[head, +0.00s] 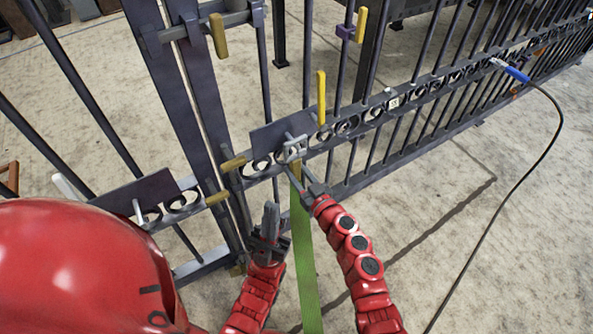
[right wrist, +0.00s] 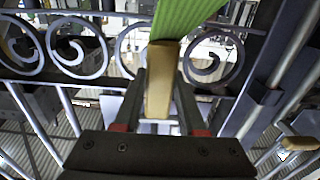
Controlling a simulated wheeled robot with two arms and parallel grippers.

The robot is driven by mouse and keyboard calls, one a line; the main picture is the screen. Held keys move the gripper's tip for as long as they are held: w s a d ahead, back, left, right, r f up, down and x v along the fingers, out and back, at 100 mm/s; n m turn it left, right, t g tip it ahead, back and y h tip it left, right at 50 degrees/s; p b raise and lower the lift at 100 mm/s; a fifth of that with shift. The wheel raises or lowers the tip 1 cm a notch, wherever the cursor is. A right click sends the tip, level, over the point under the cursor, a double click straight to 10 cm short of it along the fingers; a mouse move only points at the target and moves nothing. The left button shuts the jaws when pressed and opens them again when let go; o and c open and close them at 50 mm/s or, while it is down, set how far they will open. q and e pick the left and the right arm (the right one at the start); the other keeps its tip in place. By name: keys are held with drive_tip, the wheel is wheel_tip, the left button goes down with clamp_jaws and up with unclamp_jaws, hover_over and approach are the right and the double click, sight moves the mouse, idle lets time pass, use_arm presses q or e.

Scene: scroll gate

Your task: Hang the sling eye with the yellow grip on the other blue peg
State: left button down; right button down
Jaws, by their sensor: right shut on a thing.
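The green sling (head: 305,245) hangs down in front of the gate in the head view. Its pale metal eye (head: 293,149) is at the short peg by the dark plate (head: 268,137); I cannot tell whether it is around the peg. My right gripper (head: 299,173) is shut on the yellow grip (head: 296,170) just below the eye. In the right wrist view the grip (right wrist: 161,80) is between the fingers, with the green strap above. A second dark plate with a pale peg (head: 137,208) is on the left section. My left gripper (head: 271,215) is empty below; its opening is unclear. No peg looks clearly blue.
The dark barred gate (head: 415,95) with its scroll band runs across the view. Several yellow handles stick out, one (head: 321,97) upright near the right plate. A black cable with a blue handle (head: 517,74) hangs at the right.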

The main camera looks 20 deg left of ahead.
drive_tip(key=shift+r, duration=0.15)
drive_tip(key=shift+r+p, duration=0.7)
drive_tip(key=shift+p, duration=0.4)
drive_tip(key=shift+d, duration=0.1)
drive_tip(key=shift+s+d, duration=0.15)
drive_tip(key=shift+s, duration=0.05)
drive_tip(key=p+v, duration=0.3)
drive_tip(key=v, duration=0.3)
drive_tip(key=shift+p, duration=0.35)
drive_tip(key=shift+s+d, duration=0.15)
drive_tip(key=shift+d, duration=0.05)
drive_tip(key=shift+p+v, duration=1)
drive_tip(key=shift+v, duration=1.45)
